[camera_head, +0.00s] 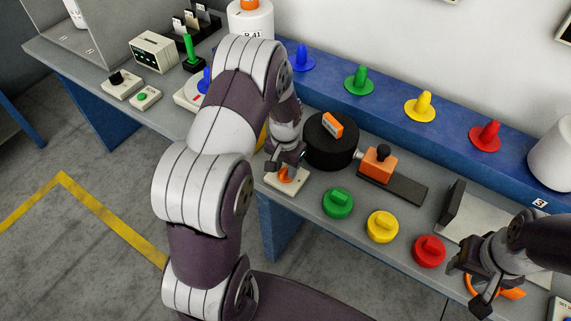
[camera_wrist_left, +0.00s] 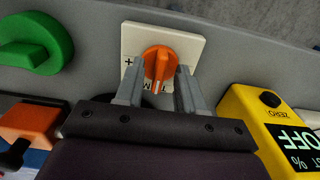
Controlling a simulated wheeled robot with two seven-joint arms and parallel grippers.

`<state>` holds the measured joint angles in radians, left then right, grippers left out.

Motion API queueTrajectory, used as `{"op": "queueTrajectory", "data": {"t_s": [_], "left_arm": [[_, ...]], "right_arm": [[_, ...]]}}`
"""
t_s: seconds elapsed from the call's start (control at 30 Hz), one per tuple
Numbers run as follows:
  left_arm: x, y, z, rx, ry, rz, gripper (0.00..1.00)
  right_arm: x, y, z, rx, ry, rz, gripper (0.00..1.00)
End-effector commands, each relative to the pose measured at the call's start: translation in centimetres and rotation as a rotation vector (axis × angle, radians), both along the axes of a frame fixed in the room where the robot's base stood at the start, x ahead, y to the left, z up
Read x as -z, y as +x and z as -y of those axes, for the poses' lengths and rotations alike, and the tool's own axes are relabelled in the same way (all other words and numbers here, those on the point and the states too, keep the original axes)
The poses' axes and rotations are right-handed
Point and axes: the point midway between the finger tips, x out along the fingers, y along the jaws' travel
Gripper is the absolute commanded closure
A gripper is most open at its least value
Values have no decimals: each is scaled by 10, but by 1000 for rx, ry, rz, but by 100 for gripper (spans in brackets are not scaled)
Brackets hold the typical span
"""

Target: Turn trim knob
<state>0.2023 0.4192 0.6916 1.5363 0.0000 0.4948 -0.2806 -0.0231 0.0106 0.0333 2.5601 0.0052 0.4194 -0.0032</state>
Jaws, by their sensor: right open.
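The trim knob is orange and sits on a small white plate; it shows in the left wrist view (camera_wrist_left: 160,64), with its plate (camera_wrist_left: 192,45) marked plus on the left. In the head view the knob (camera_head: 289,176) is partly covered by my left gripper (camera_head: 286,165), which points down over it near the table's front edge. In the left wrist view the fingers (camera_wrist_left: 160,75) are apart, one on each side of the knob; firm contact cannot be made out. My right gripper (camera_head: 474,288) is open at the lower right, beside an orange curved thing (camera_head: 508,291).
A yellow meter reading OFF (camera_wrist_left: 280,130) stands close to the plate. Green (camera_head: 338,202), yellow (camera_head: 383,225) and red (camera_head: 429,250) knobbed lids lie to the right. A black cylinder (camera_head: 331,150) and an orange block (camera_head: 379,164) stand behind.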

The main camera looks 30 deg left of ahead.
Motion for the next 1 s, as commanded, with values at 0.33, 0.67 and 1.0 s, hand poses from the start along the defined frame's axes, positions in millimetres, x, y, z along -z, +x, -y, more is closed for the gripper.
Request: {"op": "queueTrajectory", "data": {"t_s": [0.33, 0.67, 1.0], "left_arm": [[0, 0, 0, 0, 0, 0, 100], [-1, 0, 0, -40, 0, 0, 100], [-2, 1, 0, -273, -1, 0, 100]], "right_arm": [[0, 0, 0, 0, 0, 0, 57], [-1, 0, 0, 0, 0, 0, 57], [-5, 0, 0, 0, 0, 0, 57]]}}
